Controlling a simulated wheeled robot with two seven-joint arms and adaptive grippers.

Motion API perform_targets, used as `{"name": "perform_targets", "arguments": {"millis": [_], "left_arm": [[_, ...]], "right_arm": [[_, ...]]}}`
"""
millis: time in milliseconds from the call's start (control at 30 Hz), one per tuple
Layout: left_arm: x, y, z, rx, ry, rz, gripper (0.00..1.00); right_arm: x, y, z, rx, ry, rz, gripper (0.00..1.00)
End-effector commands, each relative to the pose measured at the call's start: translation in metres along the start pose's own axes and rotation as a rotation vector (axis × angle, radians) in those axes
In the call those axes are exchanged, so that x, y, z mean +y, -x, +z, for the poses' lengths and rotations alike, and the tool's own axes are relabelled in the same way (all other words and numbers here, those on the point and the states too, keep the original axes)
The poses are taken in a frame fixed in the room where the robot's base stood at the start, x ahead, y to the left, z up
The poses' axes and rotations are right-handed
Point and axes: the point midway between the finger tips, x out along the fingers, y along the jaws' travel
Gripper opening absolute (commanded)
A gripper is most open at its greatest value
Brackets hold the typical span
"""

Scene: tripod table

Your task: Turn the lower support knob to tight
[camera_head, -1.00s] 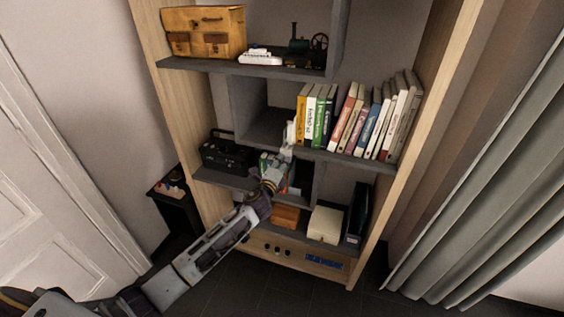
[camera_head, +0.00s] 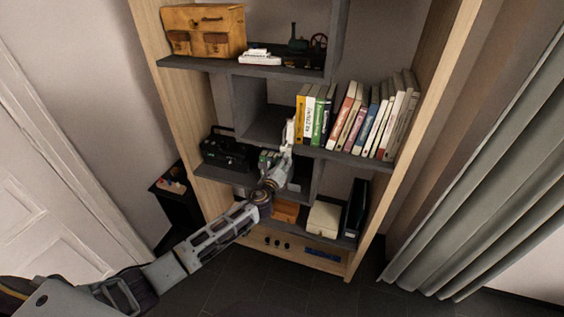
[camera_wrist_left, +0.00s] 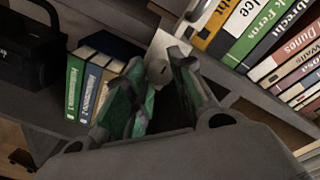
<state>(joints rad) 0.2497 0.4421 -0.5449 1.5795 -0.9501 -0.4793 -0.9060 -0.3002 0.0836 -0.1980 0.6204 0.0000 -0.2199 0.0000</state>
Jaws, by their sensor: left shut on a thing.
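A pale support piece with a small dark round mark (camera_wrist_left: 157,68) shows between my left fingertips in the left wrist view. I take it to be the lower support knob; its outline is mostly hidden, and its turn position cannot be told. In the head view a pale upright piece (camera_head: 290,130) stands at the shelf edge beside the yellow book. My left gripper (camera_head: 286,150) reaches up to it from below; in the left wrist view its green-padded fingers (camera_wrist_left: 155,92) are shut on the pale piece. My right gripper is not in view.
The wooden bookcase (camera_head: 172,110) has dark shelves. A row of books (camera_head: 352,118) stands right of my gripper; a black radio (camera_head: 226,150) is left. Several lower books (camera_wrist_left: 92,85) sit close to my fingers. Boxes (camera_head: 324,218) stand on the bottom shelf.

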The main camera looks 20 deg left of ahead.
Motion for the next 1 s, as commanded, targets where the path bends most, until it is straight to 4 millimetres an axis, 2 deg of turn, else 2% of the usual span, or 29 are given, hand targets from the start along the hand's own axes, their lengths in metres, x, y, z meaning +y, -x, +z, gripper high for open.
{"name": "perform_targets", "arguments": {"millis": [300,333,500,733,1000], "left_arm": [[0.0008,-0.0001,0.0,-0.001,-0.002,0.001,0.0],[0.0009,-0.0001,0.0,-0.001,-0.001,0.001,0.28],[0.0006,-0.0001,0.0001,-0.001,-0.001,0.001,0.47],[0.0002,0.0,0.0001,0.0,0.0,0.0,0.47],[0.0002,0.0045,-0.0001,0.0,0.0,0.0,0.47]], "right_arm": [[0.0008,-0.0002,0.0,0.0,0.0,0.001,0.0],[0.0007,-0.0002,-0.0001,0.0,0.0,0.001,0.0],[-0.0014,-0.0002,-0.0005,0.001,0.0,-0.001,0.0],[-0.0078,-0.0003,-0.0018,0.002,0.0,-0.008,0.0],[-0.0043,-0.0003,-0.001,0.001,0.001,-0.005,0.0]]}}
